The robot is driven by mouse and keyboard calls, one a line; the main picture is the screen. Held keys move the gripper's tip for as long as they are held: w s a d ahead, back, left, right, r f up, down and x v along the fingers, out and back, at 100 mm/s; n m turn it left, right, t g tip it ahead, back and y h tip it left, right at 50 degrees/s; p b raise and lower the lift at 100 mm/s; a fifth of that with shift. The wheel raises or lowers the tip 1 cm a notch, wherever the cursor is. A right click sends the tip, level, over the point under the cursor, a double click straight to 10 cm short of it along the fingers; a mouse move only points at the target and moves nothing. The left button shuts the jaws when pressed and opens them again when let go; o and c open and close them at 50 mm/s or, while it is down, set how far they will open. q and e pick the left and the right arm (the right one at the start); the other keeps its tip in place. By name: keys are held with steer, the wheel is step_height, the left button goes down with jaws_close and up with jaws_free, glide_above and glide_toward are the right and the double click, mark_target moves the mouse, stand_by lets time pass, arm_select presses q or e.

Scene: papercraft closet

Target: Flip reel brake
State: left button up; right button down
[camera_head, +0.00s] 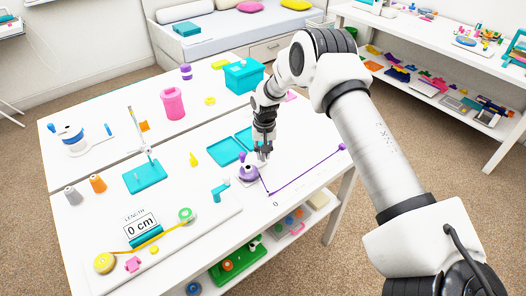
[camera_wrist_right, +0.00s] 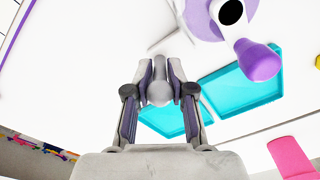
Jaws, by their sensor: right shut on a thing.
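The purple reel (camera_head: 248,174) sits on the white table, with a thin purple line running from it to a small purple ball (camera_head: 341,147). In the right wrist view the reel's purple disc (camera_wrist_right: 205,22) shows at the top, with a dark hub and a fat purple crank knob (camera_wrist_right: 258,60). My right gripper (camera_head: 263,154) points down just beside the reel. In the wrist view its fingers (camera_wrist_right: 160,80) are shut on a small grey rounded knob (camera_wrist_right: 158,93). The knob's link to the reel is hard to make out. My left gripper is not in view.
Flat teal trays (camera_head: 225,151) lie close behind the gripper. A teal box (camera_head: 243,76), a pink cup (camera_head: 172,103) and a teal stand (camera_head: 145,177) are farther off. A length-gauge board (camera_head: 207,228) lies at the front left. The table's right edge is near.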

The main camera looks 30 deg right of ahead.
mark_target(265, 163)
steer(key=shift+s+t+p, duration=0.4)
steer(key=shift+s+t, duration=0.1)
steer(key=shift+t, duration=0.7)
steer(key=shift+s+f+t, duration=0.1)
steer(key=shift+s+t, duration=0.05)
steer(key=shift+t, duration=0.25)
steer(key=shift+s+f+t+b, duration=0.25)
steer(key=shift+t+b, duration=0.15)
steer(key=shift+t, duration=0.1)
steer(key=t+b, duration=0.2)
steer(key=b, duration=0.1)
steer(key=s+f+t+b, duration=0.1)
steer(key=t+b, duration=0.1)
steer(key=b, duration=0.2)
steer(key=t+y+b, duration=0.1)
steer(key=t+b, duration=0.1)
steer(key=b, duration=0.1)
steer(key=shift+s+d+f, duration=0.1)
steer(key=shift+s+f, duration=0.2)
steer(key=shift+f, duration=0.1)
steer(key=shift+s+r+t+b, duration=0.1)
steer(key=shift+r+t+b, duration=0.05)
steer(key=shift+t+b, duration=0.7)
